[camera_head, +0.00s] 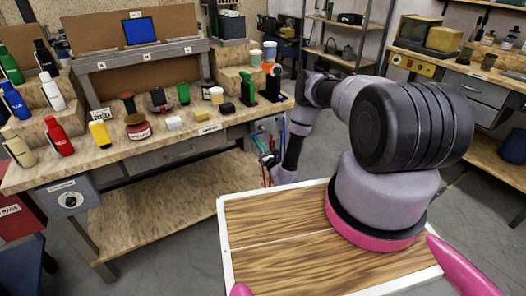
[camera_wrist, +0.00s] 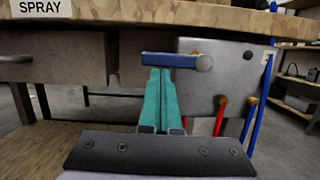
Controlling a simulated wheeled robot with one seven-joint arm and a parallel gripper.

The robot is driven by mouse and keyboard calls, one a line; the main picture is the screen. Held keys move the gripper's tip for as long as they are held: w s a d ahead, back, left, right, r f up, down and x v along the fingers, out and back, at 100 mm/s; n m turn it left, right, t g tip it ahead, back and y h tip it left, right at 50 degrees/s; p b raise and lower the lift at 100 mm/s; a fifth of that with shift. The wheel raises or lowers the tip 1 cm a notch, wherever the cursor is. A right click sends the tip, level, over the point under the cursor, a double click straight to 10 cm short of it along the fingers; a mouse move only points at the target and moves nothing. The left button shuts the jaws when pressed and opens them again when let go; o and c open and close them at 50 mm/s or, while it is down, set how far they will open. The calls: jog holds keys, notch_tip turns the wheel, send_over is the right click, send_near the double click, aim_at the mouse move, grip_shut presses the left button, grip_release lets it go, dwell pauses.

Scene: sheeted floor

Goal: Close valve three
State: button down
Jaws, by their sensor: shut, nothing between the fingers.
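A grey valve panel (camera_wrist: 218,75) is fixed at the bench's right end, below the top; it also shows in the head view (camera_head: 272,126). In the wrist view a blue lever handle (camera_wrist: 172,61) lies level across the tips of my gripper (camera_wrist: 160,74). The teal fingers are shut with nothing between them. The tips are at or just under the handle; I cannot tell if they touch. No valve numbers are readable, so I cannot tell which is valve three.
The wooden workbench top (camera_head: 120,185) overhangs the panel and carries bottles, jars and tools. A lower shelf (camera_head: 180,205) runs beneath it. My wood-topped base is at front right. Open floor (camera_head: 175,275) lies between the bench and base.

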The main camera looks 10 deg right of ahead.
jog(key=v, duration=1)
jog(key=w+a+r+n+g+y, duration=0.1)
jog(key=a+r+n+g+y, duration=0.3)
jog(key=r, duration=0.5)
jog(key=w+a+r+n+g+y, duration=0.1)
jog(key=a+r+n+g+y, duration=0.1)
jog(key=r+n+g+y, duration=0.5)
jog(key=w+a+r+n+g+y, duration=0.1)
jog(key=a+r+n+y, duration=0.25)
jog(key=r, duration=0.85)
jog(key=s+a+r+n+g+h, duration=0.1)
jog(key=s+r+n+g+h, duration=0.2)
jog(key=s+r+n+g, duration=0.35)
jog(key=s+a+r+n+g+h, duration=0.2)
jog(key=s+r+n+g, duration=0.15)
jog(key=r, duration=0.65)
jog(key=s+d+r+n+t+h, duration=0.2)
jog(key=s+d+r+t+h, duration=0.2)
jog(key=s+d+r+h, duration=0.3)
jog(key=s+d+r+n+t+h, duration=0.2)
jog(key=s+d+r+t+h, duration=0.3)
jog(key=s, duration=1)
notch_tip(320, 180, up, 5)
jog(key=d+h, duration=0.2)
jog(key=shift+d+f, duration=0.25)
jog(key=shift+d, duration=0.15)
jog(key=shift+s, duration=0.1)
